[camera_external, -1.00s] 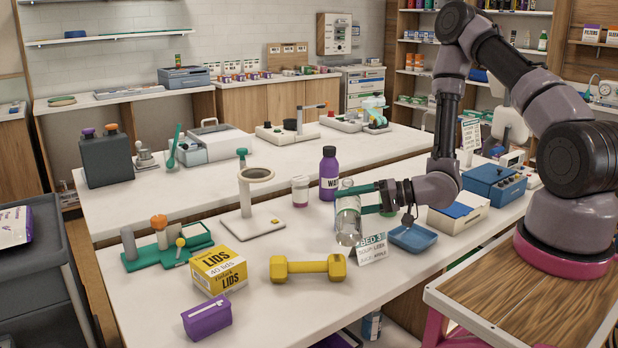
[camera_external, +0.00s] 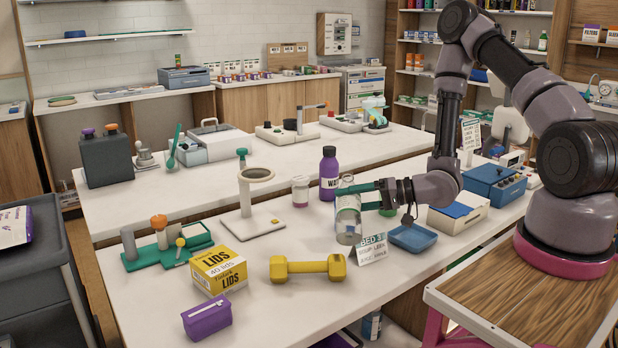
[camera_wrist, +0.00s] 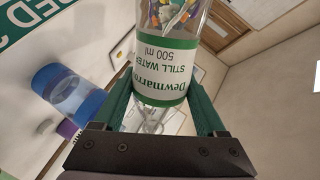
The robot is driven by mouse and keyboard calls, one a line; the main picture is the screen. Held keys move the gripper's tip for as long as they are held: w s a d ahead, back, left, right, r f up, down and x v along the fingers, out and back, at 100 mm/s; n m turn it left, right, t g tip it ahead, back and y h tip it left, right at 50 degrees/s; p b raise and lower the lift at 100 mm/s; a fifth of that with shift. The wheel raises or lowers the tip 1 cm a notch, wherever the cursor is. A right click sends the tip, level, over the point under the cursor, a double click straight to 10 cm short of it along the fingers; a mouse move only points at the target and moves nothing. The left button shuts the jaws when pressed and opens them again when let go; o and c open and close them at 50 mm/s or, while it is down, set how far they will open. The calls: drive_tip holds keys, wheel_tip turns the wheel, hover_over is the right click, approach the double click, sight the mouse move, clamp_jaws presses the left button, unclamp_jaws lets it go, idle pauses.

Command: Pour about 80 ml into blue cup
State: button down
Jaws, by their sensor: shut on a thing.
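My gripper (camera_external: 362,197) has its green fingers closed around a clear bottle (camera_external: 348,222) near the front middle of the counter. In the external view the bottle looks close to upright; whether its base touches the counter is unclear. In the wrist view the bottle (camera_wrist: 165,85) sits between both fingers, and its green-and-white label reads still water, 500 ml. A translucent blue cup (camera_wrist: 68,92) shows left of the bottle in the wrist view, apart from the fingers. I cannot pick out this cup in the external view. Its liquid level is unclear.
A BED 3 card (camera_external: 371,249) and a blue tray (camera_external: 413,238) stand close to the bottle's right. A purple bottle (camera_external: 328,174) and small jar (camera_external: 300,191) are behind it. A yellow dumbbell (camera_external: 307,268) lies in front.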

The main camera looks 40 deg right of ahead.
sight(350, 184)
drive_tip(key=r+n, duration=0.1)
drive_tip(key=w+r+n+t, duration=0.1)
drive_tip(key=d+r+n, duration=0.1)
drive_tip(key=n, duration=0.1)
drive_tip(key=shift+w+h+b, duration=0.15)
drive_tip(key=shift+h+b, duration=0.15)
drive_tip(key=n+t, duration=0.1)
drive_tip(key=n, duration=0.1)
drive_tip(key=r+n, duration=0.1)
drive_tip(key=shift+s+a+r+n+t, duration=0.15)
drive_tip(key=shift+s+n+t, duration=0.05)
drive_tip(key=shift+n+t, duration=0.2)
drive_tip(key=shift+s+a+n+t+b, duration=0.1)
drive_tip(key=shift+n+t+b, duration=0.25)
drive_tip(key=shift+n, duration=0.55)
drive_tip(key=shift+f+n, duration=0.9)
drive_tip(key=shift+f, duration=0.65)
